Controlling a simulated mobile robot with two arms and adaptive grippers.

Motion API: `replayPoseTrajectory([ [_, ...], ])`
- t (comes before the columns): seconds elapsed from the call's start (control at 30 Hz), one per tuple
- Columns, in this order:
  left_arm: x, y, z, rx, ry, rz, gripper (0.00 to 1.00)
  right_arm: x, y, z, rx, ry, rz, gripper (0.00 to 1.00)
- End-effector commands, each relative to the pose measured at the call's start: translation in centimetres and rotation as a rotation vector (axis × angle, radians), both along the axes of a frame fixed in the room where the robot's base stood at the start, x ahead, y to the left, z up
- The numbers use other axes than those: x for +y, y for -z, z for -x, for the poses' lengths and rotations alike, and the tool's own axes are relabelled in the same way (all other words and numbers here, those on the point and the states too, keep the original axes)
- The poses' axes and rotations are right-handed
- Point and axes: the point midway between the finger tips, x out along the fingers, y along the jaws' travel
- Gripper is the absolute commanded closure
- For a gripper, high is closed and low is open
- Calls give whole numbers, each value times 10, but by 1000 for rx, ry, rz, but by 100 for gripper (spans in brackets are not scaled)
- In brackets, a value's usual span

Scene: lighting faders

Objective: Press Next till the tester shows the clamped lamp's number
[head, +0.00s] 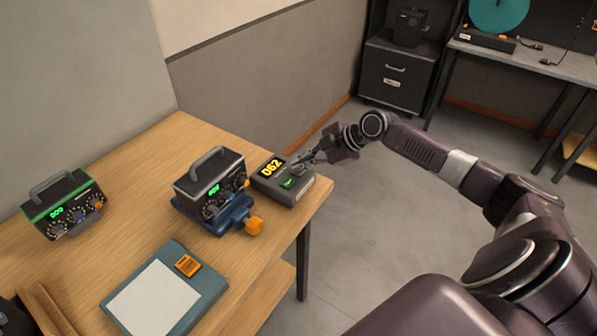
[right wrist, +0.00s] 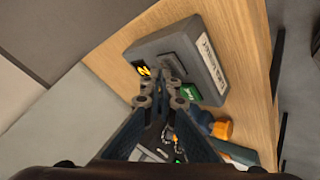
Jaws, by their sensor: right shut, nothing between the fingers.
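The tester (head: 305,190) is a dark grey box near the table's far right corner. Its yellow display (head: 271,167) reads 062, and a green button (head: 288,183) sits in front of the display. The clamped lamp unit (head: 190,184) is a dark box with a handle, held in a blue clamp (head: 222,222); its small green digits are too small to read surely. My right gripper (head: 298,165) is shut and empty, its tips over the tester close to the button (right wrist: 190,92). I cannot tell whether they touch. My left gripper is not in view.
A second lamp unit (head: 62,208), with green trim and green digits, stands at the left. A teal clipboard (head: 118,293) with white paper and an orange piece (head: 187,265) lies at the table's front. The clamp's orange knob (head: 254,226) sticks out near the tester.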

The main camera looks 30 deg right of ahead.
Motion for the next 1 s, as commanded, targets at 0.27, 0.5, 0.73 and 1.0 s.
replayPoseTrajectory([
  [0.27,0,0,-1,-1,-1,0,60,0,0,0,0,0,0,100],
  [0.5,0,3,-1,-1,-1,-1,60,0,3,0,0,0,0,100],
  [0.73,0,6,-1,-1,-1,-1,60,0,6,0,1,-1,0,100],
  [1.0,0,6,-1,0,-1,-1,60,0,8,0,1,0,1,100],
])
